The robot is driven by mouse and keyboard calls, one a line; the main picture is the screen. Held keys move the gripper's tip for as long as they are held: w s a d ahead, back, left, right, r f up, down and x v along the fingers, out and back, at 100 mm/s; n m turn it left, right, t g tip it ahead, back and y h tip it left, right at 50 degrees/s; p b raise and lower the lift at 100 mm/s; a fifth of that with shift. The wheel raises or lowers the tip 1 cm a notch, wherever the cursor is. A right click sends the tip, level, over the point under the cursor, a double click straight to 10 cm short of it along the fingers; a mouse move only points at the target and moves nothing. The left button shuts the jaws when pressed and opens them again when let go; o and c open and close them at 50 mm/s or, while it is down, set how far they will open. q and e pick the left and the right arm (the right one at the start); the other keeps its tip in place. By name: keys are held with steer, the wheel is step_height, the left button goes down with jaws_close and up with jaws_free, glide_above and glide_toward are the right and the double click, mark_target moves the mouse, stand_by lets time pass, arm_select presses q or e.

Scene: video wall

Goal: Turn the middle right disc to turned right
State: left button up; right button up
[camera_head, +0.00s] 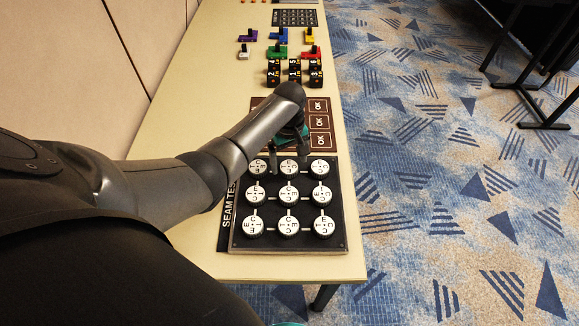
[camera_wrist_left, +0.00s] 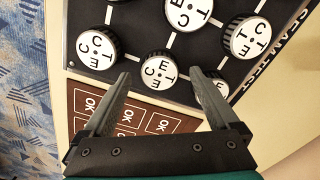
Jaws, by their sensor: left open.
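The black panel (camera_head: 272,210) carries white-topped discs in three rows of three, marked with letters and joined by white lines. Its "SEAM TEST" lettering runs up the picture's left side. My left gripper (camera_head: 289,160) is open above the far row, with its fingers on either side of the middle disc (camera_head: 289,167). In the left wrist view this disc (camera_wrist_left: 160,68) lies between and just beyond the open fingertips (camera_wrist_left: 160,76). I cannot see contact. The picture's right disc in the middle row (camera_head: 322,196) is clear of the gripper. My right gripper is not in view.
A brown board with "OK" tiles (camera_head: 320,123) lies just beyond the panel, partly under my left arm. Black numbered blocks (camera_head: 295,73) and coloured switches (camera_head: 282,37) stand farther back. The table (camera_head: 190,110) is bare on the left; its right edge is close to the panel.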

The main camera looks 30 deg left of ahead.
arm_select(q)
steer(key=shift+f, duration=0.85)
steer(key=c, duration=1.4)
